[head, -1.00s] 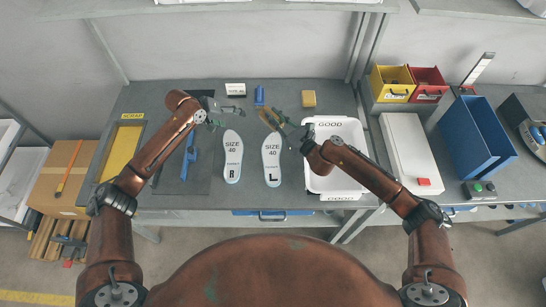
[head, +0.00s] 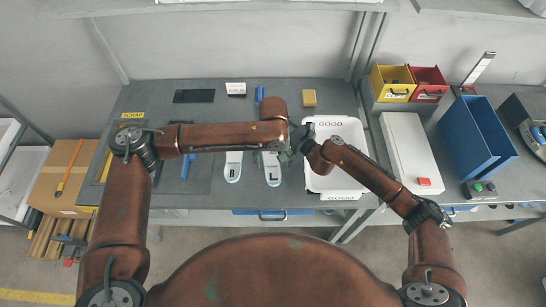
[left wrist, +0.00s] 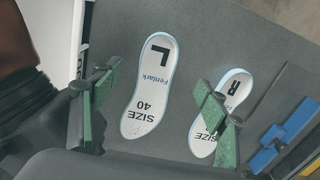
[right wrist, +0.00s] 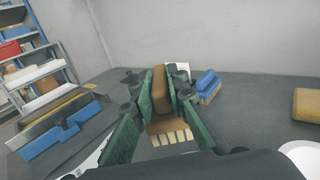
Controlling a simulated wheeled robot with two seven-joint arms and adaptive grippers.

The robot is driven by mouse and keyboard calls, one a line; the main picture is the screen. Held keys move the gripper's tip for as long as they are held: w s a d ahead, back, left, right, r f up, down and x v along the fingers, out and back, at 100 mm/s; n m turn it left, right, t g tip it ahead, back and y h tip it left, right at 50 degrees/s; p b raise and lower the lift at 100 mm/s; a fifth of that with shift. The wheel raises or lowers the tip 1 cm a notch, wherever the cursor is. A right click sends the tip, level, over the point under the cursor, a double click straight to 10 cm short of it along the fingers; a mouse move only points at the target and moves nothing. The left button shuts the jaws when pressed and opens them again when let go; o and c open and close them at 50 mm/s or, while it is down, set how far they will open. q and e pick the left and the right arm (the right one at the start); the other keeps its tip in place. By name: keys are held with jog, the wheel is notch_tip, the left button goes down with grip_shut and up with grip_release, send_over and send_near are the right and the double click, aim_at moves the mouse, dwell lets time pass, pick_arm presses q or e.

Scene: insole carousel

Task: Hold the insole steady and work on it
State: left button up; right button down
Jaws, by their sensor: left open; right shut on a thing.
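The left insole, white with a blue edge and marked L (head: 273,172), lies flat on the grey table. The right insole, marked R (head: 233,170), lies to its left, partly hidden by my left arm. My left gripper (head: 282,143) is open above the far part of the left insole. In the left wrist view its fingers (left wrist: 155,108) stand apart, with the left insole (left wrist: 148,90) showing between them and the right insole (left wrist: 222,105) behind one finger. My right gripper (right wrist: 160,95) is shut on a brown brush-like tool (right wrist: 165,130) with pale strips at its lower end.
A white GOOD bin (head: 350,135) stands right of the insoles. A yellow block (head: 309,98) and a blue object (head: 259,94) lie at the back. A blue clamp-like tool (head: 186,168) lies left on a dark mat. A SCRAP label (head: 132,115) marks the left edge.

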aim_at(273, 177)
pick_arm(q)
notch_tip(273, 177, down, 9)
jog(key=shift+r, duration=0.1)
dwell(0.3)
jog(key=c, duration=1.2)
jog(key=shift+c, duration=0.2)
pick_arm(e)
jog(key=shift+w+d, duration=0.4)
jog(key=shift+d, duration=0.15)
